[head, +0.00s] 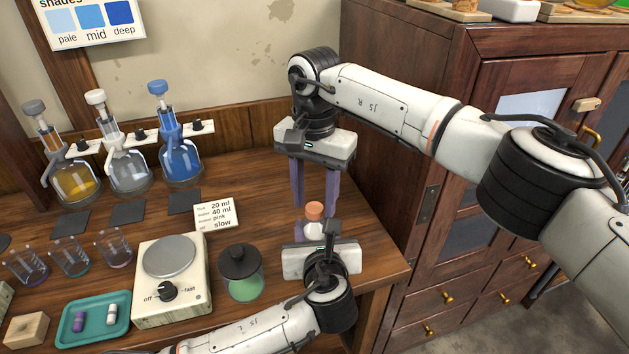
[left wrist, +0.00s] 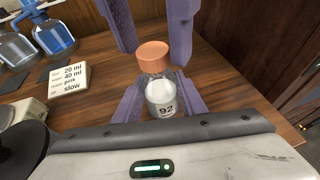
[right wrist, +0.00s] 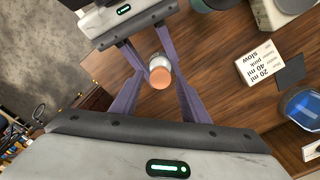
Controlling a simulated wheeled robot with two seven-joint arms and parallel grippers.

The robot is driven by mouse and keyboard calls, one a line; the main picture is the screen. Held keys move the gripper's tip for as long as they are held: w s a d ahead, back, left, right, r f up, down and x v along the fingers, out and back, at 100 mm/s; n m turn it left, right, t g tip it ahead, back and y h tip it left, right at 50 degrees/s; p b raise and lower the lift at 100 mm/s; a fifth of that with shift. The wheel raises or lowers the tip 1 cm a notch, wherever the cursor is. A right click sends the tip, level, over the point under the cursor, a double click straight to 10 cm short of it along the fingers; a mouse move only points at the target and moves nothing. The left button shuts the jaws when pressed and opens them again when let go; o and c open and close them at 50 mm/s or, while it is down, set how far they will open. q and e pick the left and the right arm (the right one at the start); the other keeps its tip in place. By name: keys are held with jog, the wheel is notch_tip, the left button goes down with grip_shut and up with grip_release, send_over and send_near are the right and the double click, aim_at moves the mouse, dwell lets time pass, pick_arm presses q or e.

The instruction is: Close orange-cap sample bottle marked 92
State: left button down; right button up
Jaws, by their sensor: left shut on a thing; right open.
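The sample bottle (left wrist: 160,98) is small and clear with a white label reading 92. It stands upright near the right end of the wooden bench, and its orange cap (left wrist: 153,55) sits on top. How tightly the cap is seated cannot be told. My left gripper (left wrist: 158,92) is shut on the bottle's body, low down from the front. My right gripper (right wrist: 160,82) points down from above, open, its purple fingers on either side of the cap and apart from it. In the head view the orange cap (head: 314,210) shows just below the right fingers.
A recipe card (head: 216,214) lies left of the bottle. A jar with a black lid (head: 240,275), a stirrer plate (head: 171,262) and a teal tray (head: 97,318) stand further left. Several flasks (head: 180,160) line the back. A wooden cabinet (head: 375,100) stands close on the right.

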jog(key=shift+f, duration=0.4)
